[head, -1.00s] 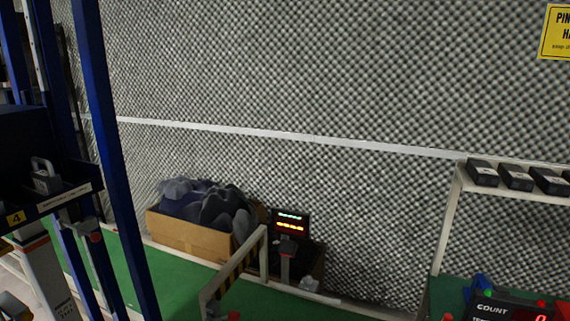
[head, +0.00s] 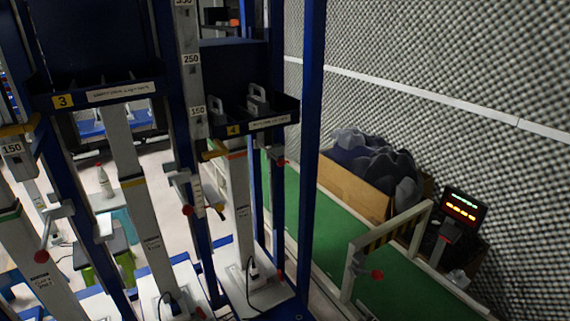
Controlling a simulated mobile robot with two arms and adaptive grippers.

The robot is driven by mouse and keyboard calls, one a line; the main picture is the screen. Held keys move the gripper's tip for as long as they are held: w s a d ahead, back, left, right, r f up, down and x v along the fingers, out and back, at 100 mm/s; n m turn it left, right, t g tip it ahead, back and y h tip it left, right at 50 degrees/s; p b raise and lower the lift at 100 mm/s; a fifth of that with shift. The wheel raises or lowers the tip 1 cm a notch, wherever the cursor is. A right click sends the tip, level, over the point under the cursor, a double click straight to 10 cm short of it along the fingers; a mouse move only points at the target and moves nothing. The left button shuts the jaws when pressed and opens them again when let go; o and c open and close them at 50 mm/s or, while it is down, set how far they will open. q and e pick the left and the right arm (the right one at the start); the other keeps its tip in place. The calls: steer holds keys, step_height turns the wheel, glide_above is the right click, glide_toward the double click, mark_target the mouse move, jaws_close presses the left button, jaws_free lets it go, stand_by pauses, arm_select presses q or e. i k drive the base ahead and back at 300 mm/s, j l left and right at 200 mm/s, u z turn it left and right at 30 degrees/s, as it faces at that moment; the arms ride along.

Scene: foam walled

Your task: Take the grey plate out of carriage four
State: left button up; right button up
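Carriage four is a dark tray (head: 284,119) with a yellow "4" tag and a white label on its front lip. It sits between blue uprights in the head view, left of centre. Two grey handled pieces (head: 257,99) stand in it, one at the middle and one farther left (head: 222,111). Their lower parts are hidden behind the lip, so I cannot tell which is the grey plate. Neither of my grippers is in view.
Carriage three (head: 105,95), tagged "3", is to the left. Blue uprights (head: 312,150) flank carriage four.

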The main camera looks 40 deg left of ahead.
mark_target(219, 118)
steer(key=u, duration=0.45)
steer(key=i+l+u, duration=0.1)
steer(key=u, duration=0.35)
steer(key=l+u, duration=0.15)
steer(key=u, duration=0.25)
steer(key=l+u, duration=0.15)
steer(key=u, duration=0.3)
